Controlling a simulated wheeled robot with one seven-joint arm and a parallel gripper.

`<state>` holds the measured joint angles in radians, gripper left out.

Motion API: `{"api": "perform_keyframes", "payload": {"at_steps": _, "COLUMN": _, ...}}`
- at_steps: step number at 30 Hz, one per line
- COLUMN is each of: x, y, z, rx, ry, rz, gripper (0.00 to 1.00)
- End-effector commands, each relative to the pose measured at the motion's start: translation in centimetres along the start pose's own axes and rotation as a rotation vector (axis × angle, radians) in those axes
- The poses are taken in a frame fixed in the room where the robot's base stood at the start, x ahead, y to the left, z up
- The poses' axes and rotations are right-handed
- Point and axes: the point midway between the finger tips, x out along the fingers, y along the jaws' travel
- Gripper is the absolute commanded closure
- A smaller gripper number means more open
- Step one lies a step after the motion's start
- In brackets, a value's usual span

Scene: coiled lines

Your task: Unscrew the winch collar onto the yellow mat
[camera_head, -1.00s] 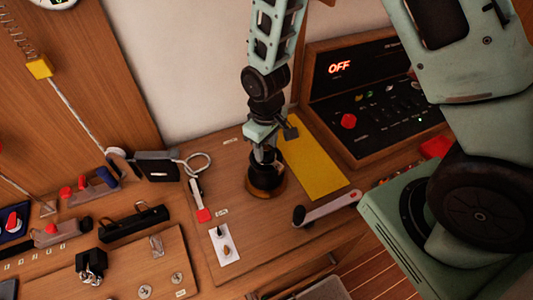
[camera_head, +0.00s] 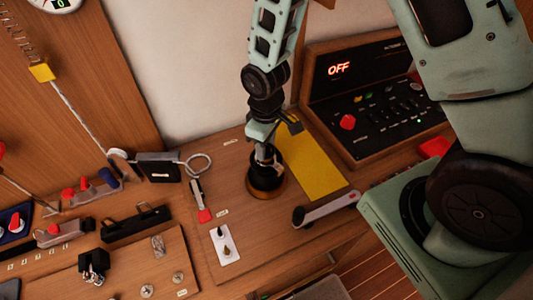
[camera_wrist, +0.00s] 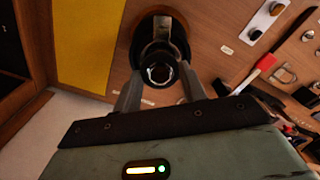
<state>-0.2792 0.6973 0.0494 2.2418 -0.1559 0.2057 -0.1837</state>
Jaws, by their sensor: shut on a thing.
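The winch (camera_head: 266,184) is a dark drum on a brown round base, standing upright on the wooden bench. My gripper (camera_head: 266,156) points down over its top. In the wrist view my gripper (camera_wrist: 160,95) has a finger on each side of the dark round collar (camera_wrist: 159,73) at the top of the winch, and is shut on it. The collar is still at the winch; its thread is hidden. The yellow mat (camera_head: 312,165) lies flat and bare just right of the winch, and it also shows at the upper left in the wrist view (camera_wrist: 90,45).
A winch handle (camera_head: 325,209) lies in front of the mat. A control panel reading OFF (camera_head: 375,100) stands behind it at right. A red-tipped lever (camera_head: 202,205), a metal ring (camera_head: 198,165) and a white switch plate (camera_head: 225,245) are left of the winch.

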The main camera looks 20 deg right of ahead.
Motion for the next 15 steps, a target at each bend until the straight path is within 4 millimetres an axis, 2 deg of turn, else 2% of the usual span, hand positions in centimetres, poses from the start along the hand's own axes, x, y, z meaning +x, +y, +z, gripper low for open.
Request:
{"api": "perform_keyframes", "payload": {"at_steps": 1, "x": -0.7, "y": 0.0, "z": 0.0, "rx": 0.000, "ry": 0.001, "rz": 0.000, "gripper": 0.84}}
{"api": "perform_keyframes", "payload": {"at_steps": 15, "x": -4.4, "y": 0.0, "z": 0.0, "rx": 0.000, "ry": 0.000, "rz": 0.000, "gripper": 0.84}}
